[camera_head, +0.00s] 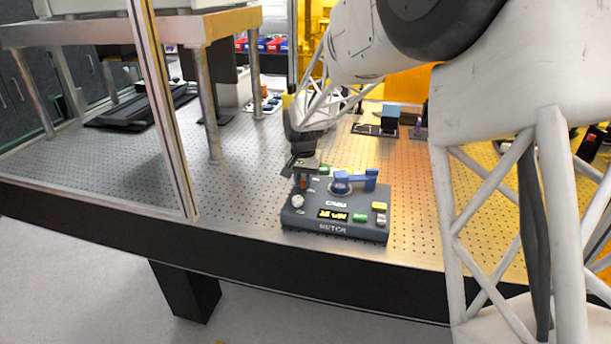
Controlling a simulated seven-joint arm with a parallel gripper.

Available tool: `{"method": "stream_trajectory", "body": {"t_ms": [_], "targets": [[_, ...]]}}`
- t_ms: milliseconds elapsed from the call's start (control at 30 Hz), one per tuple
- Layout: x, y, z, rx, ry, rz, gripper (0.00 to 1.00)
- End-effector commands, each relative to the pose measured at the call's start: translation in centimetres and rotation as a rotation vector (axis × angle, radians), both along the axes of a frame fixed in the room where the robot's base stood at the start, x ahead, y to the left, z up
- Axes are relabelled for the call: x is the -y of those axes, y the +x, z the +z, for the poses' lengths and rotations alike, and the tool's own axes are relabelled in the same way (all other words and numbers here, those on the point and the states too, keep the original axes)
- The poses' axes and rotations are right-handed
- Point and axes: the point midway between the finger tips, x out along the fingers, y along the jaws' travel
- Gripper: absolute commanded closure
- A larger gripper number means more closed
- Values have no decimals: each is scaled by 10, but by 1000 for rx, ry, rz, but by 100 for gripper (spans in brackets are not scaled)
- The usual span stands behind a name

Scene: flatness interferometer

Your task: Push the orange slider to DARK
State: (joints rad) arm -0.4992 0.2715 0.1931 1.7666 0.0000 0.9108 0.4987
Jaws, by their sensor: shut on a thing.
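A dark grey control box (294,222) stands near the front edge of the perforated table. My gripper (303,181) points down at the box's left rear part, with its fingers closed around a small orange piece (303,184), which looks like the orange slider. Only a little of the slider shows between the fingers. Its track and the DARK label cannot be made out. A blue knob with a lever (342,183), a white round knob (297,200), a small display (333,214), a green button (360,217) and a yellow button (379,206) are on the box top.
The perforated metal table (240,218) is bare left of the box. A metal frame post (165,110) rises at the left, by a raised platform on legs (214,100). A blue block (390,113) on a dark plate stands behind the box.

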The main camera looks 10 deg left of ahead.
Motion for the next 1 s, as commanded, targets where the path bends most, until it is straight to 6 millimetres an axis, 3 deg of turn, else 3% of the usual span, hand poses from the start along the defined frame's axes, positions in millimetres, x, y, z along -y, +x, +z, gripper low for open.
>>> {"method": "stream_trajectory", "body": {"t_ms": [400,433,567,1000], "targets": [[0,-9,1,-2,0,0,100],[0,-9,1,-2,0,0,76],[0,-8,0,-2,0,0,56],[0,-7,5,1,0,0,53]]}}
